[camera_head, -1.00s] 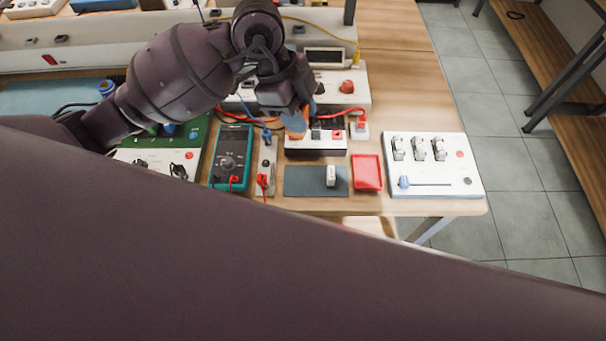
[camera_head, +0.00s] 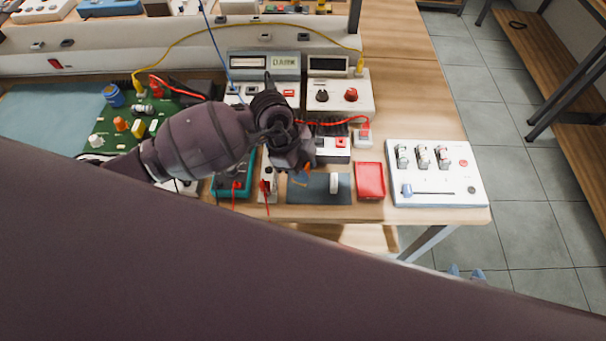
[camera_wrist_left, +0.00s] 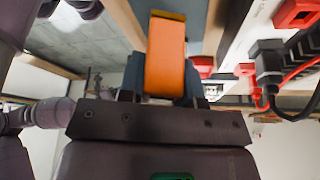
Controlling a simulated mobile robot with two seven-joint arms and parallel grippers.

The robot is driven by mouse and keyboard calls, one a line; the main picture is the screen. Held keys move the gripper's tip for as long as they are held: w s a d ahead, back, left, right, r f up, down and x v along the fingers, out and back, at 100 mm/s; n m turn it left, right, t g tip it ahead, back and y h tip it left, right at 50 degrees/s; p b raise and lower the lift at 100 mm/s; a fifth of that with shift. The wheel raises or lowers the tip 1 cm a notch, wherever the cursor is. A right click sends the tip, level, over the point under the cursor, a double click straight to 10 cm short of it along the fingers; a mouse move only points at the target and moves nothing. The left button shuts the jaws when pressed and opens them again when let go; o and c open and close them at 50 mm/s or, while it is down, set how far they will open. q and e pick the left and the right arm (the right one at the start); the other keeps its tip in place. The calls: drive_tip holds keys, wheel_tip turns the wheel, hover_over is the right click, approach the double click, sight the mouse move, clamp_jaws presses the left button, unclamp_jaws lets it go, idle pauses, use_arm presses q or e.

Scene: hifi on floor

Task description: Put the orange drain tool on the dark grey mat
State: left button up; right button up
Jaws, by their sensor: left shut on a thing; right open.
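The orange drain tool (camera_wrist_left: 165,58) is held in my left gripper (camera_wrist_left: 160,97) and points away from it in the left wrist view. In the head view only a small orange part (camera_head: 306,172) shows beside the left gripper (camera_head: 299,170). The gripper is over the left part of the dark grey mat (camera_head: 318,193). I cannot tell whether the tool touches the mat. A small white object (camera_head: 334,184) stands on the mat's right part. My right gripper is not in view.
A red tray (camera_head: 370,180) lies just right of the mat, with a white switch panel (camera_head: 436,172) beyond it. A teal meter (camera_head: 226,188) is to the left. A power supply (camera_head: 352,95) and red cables lie behind. The table's front edge is close below the mat.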

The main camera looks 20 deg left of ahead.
use_arm(q)
drive_tip(key=shift+f, duration=1.8)
drive_tip(key=shift+f, duration=0.15)
drive_tip(key=o, duration=0.9)
drive_tip(key=v, duration=1.2)
drive_tip(key=shift+d, duration=0.1)
drive_tip(key=shift+s, duration=0.1)
